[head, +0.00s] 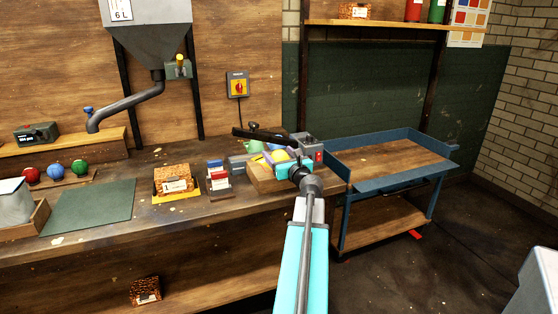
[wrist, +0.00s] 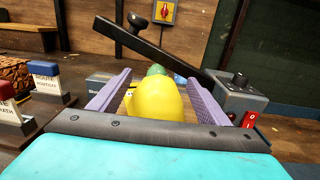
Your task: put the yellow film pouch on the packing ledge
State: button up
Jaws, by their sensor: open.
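The yellow film pouch (wrist: 157,102) looks like a smooth rounded lump. It lies between the two purple fingers of my open gripper (wrist: 158,82); I cannot tell whether either finger touches it. In the head view the yellow pouch (head: 279,156) shows only as a small patch beside my gripper (head: 272,153), over a wooden block on the bench. The underside of the pouch is hidden. No surface is labelled as the packing ledge; a blue-rimmed table (head: 385,162) stands at the right and a raised wooden ledge (head: 62,155) at the back left.
A black lever arm (head: 262,136) and a grey box with a red switch (head: 312,152) are close to my gripper. A green item (wrist: 155,70) lies behind the pouch. Red and blue blocks (head: 218,178) and a granule-filled bag (head: 173,180) stand left. The blue-rimmed table top is clear.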

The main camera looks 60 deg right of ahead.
jog(key=shift+x, duration=1.85)
jog(key=c, duration=1.4)
jog(key=shift+r, duration=0.15)
